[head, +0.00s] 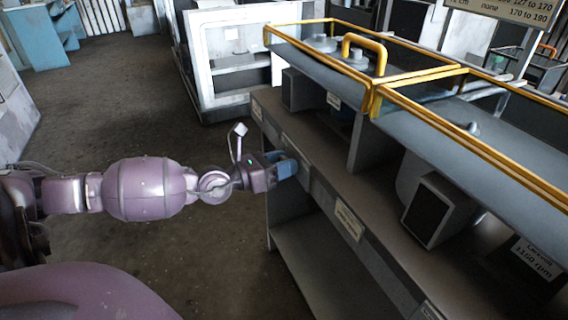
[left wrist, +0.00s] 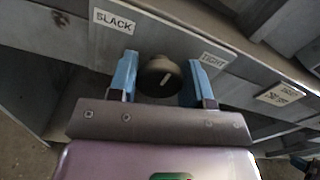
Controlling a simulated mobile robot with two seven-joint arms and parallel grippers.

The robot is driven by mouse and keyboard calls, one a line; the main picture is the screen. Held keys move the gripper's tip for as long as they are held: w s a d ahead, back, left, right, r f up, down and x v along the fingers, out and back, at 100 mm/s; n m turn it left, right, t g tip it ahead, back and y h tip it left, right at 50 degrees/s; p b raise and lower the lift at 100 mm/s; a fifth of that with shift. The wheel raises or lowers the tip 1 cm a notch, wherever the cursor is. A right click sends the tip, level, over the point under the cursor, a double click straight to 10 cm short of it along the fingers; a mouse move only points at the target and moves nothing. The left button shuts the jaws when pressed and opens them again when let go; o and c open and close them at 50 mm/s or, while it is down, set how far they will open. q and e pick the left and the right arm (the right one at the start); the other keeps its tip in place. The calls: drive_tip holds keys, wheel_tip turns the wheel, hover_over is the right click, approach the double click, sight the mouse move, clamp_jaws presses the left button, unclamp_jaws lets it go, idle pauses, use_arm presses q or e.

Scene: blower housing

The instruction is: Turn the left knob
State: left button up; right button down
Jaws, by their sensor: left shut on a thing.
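In the head view my left gripper (head: 284,168) is at the bench's front edge and hides the knob.
The grey bench (head: 300,205) has another label (head: 348,220) farther along its front. A yellow-framed cover (head: 420,78) with a yellow handle (head: 364,48) stands above it. A dark-faced box (head: 427,215) sits on the bench. A white cabinet (head: 230,60) stands behind.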

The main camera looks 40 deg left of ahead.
use_arm(q)
drive_tip(key=o, duration=0.9)
use_arm(e)
drive_tip(key=shift+f, duration=0.1)
drive_tip(key=shift+s, duration=0.1)
use_arm(q)
drive_tip(key=p+v, duration=0.1)
drive_tip(key=v, duration=0.9)
drive_tip(key=shift+s+a, duration=0.1)
drive_tip(key=shift+s, duration=0.3)
use_arm(e)
drive_tip(key=shift+s+d+f, duration=0.1)
drive_tip(key=shift+s+d, duration=0.05)
drive_tip(key=shift+s, duration=0.15)
drive_tip(key=shift+w, duration=0.1)
drive_tip(key=shift+r, duration=0.2)
